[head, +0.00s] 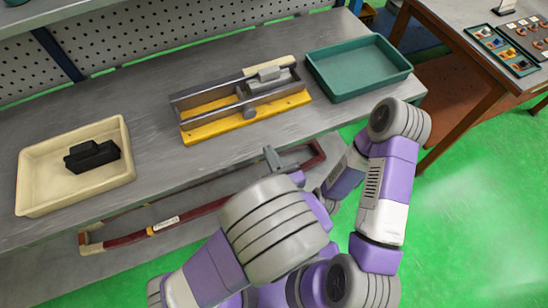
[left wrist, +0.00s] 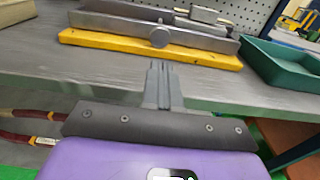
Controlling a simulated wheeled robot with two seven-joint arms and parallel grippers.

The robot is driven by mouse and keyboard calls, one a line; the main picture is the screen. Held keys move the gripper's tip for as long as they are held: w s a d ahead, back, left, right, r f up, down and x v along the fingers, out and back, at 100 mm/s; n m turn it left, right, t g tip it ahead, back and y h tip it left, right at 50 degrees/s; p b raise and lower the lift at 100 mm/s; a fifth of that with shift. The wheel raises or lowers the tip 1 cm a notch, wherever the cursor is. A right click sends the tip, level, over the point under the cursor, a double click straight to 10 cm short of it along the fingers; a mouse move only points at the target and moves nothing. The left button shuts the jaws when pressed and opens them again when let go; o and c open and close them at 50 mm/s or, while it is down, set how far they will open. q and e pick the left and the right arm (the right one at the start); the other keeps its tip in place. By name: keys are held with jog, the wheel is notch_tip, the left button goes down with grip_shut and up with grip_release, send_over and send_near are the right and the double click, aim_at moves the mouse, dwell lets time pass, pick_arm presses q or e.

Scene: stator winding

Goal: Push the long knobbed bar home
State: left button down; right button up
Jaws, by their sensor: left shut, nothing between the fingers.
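A fixture with a yellow base (head: 215,132) and grey metal rails lies on the bench. A round grey knob (head: 249,113) sticks out at its front, joined to a grey bar (head: 241,93); how far the bar is in I cannot tell. The knob also shows in the left wrist view (left wrist: 160,37), straight beyond my fingers. My left gripper (head: 269,154) is shut and empty, in front of the bench edge and apart from the knob. In the left wrist view its fingertips (left wrist: 158,65) point at the fixture's front. My right gripper is not seen.
A cream tray (head: 30,190) with a black block (head: 92,156) stands at the left. An empty teal tray (head: 345,92) stands right of the fixture. A grey block (head: 270,78) rests on the fixture's right end. Bare bench (head: 160,165) lies before the fixture.

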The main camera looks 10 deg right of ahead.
pick_arm(q)
jog(key=shift+v, duration=1.1)
jog(key=shift+a, duration=0.1)
